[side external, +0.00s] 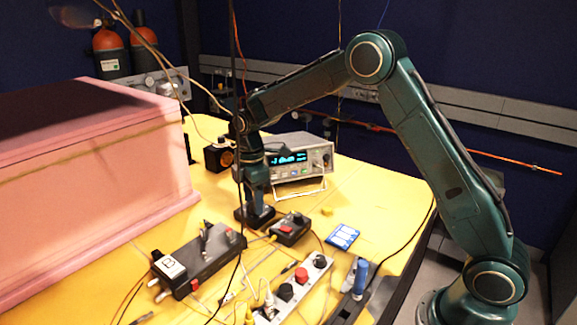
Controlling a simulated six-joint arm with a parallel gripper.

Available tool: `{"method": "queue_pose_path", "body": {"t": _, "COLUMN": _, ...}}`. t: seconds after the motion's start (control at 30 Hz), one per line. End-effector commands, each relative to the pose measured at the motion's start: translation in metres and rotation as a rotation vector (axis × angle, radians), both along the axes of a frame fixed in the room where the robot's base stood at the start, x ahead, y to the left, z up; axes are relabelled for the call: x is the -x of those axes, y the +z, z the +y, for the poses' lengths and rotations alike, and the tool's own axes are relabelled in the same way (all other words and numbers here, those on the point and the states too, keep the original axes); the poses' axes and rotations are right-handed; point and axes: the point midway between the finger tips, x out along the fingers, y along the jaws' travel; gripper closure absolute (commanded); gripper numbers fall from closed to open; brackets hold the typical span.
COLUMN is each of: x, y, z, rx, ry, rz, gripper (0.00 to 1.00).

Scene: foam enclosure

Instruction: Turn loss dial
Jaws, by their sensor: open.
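My gripper (254,216) points down at the middle of the yellow table, open, just left of a small black box (290,229) with knobs on top. Its fingertips are small and dark here, and I cannot tell whether they touch anything. No label is readable, so I cannot tell which knob is the loss dial.
A large pink foam block (90,190) fills the left side. A lit bench instrument (290,160) stands behind my gripper. A long black box (198,260) lies in front left. Loose cables cross the table and hang before the arm. A blue packet (343,236) lies at right.

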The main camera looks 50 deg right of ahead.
Motion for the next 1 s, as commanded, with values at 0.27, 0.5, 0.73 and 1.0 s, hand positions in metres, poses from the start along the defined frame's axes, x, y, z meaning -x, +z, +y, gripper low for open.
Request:
{"method": "queue_pose_path", "body": {"t": 0.27, "x": 0.0001, "y": -0.0038, "z": 0.0000, "rx": 0.000, "ry": 0.000, "rz": 0.000, "gripper": 0.53}}
{"method": "queue_pose_path", "body": {"t": 0.5, "x": 0.0001, "y": -0.0036, "z": 0.0000, "rx": 0.000, "ry": 0.000, "rz": 0.000, "gripper": 0.83}}
{"method": "queue_pose_path", "body": {"t": 0.73, "x": 0.0001, "y": -0.0035, "z": 0.0000, "rx": 0.000, "ry": -0.002, "rz": 0.000, "gripper": 0.98}}
{"method": "queue_pose_path", "body": {"t": 1.0, "x": -0.0001, "y": -0.0033, "z": 0.0000, "rx": 0.000, "ry": -0.050, "rz": 0.000, "gripper": 0.98}}
